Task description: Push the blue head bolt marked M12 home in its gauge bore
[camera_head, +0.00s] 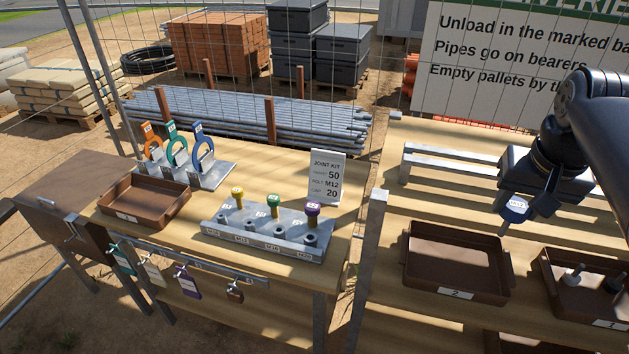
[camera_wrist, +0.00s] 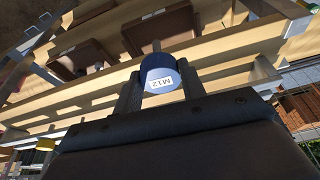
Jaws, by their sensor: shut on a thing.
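My gripper (camera_head: 514,196) is shut on the blue head bolt (camera_head: 515,209), whose label reads M12 in the wrist view (camera_wrist: 160,75). The gripper holds it in the air above the right-hand bench, well to the right of the gauge block. Its shank is mostly hidden. The grey gauge block (camera_head: 262,247) stands on the left bench with several marked bores. A yellow head bolt (camera_head: 238,193), a green head bolt (camera_head: 272,201) and a purple head bolt (camera_head: 313,209) stand upright at it. The bore markings are too small to read surely.
Brown tray 2 (camera_head: 455,290) and tray 1 (camera_head: 553,300) sit on the right bench (camera_head: 388,300). Tray 3 (camera_head: 145,218) and a coloured-ring rack (camera_head: 215,178) are at left. A metal post (camera_head: 372,230) rises between the benches.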

